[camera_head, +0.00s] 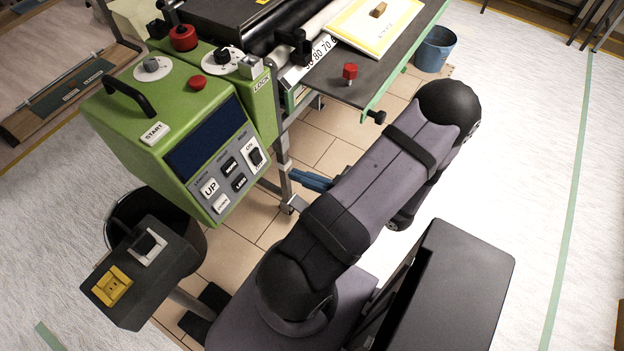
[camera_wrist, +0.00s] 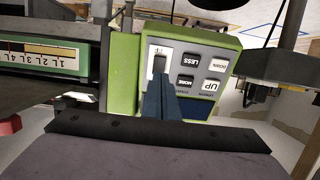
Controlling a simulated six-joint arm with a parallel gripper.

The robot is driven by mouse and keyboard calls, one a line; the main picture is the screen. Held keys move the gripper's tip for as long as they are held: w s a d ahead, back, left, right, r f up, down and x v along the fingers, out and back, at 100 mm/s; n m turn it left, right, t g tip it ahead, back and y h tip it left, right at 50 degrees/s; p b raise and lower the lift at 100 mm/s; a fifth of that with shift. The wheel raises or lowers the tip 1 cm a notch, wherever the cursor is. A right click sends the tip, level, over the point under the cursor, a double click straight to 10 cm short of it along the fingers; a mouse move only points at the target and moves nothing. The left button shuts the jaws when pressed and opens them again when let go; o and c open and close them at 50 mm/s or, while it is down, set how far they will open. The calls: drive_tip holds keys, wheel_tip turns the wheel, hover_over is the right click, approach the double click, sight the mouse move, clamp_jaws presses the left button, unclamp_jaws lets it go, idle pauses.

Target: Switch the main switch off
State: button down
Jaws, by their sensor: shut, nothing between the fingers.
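The main switch (camera_head: 256,156) is a black rocker in a white plate marked ON, at the right of the green control box's (camera_head: 128,112) sloped front panel. In the wrist view the switch (camera_wrist: 159,64) shows just beyond the tips of my blue gripper (camera_wrist: 158,84). My gripper is shut and empty, its fingers pointing at the panel. The fingers hide the lower end of the switch plate there; I cannot tell whether they touch it. In the head view only a bit of blue finger (camera_head: 308,179) shows beside my arm.
Beside the switch are UP (camera_head: 210,188), MORE and LESS buttons and a dark display (camera_head: 203,138). A red knob (camera_head: 197,83) and a START button (camera_head: 155,133) are on top. A pasting table (camera_head: 400,62) stands behind right; a dark box with a yellow socket (camera_head: 112,286) stands front left.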

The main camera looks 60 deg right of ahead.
drive_tip(key=shift+v, duration=1.65)
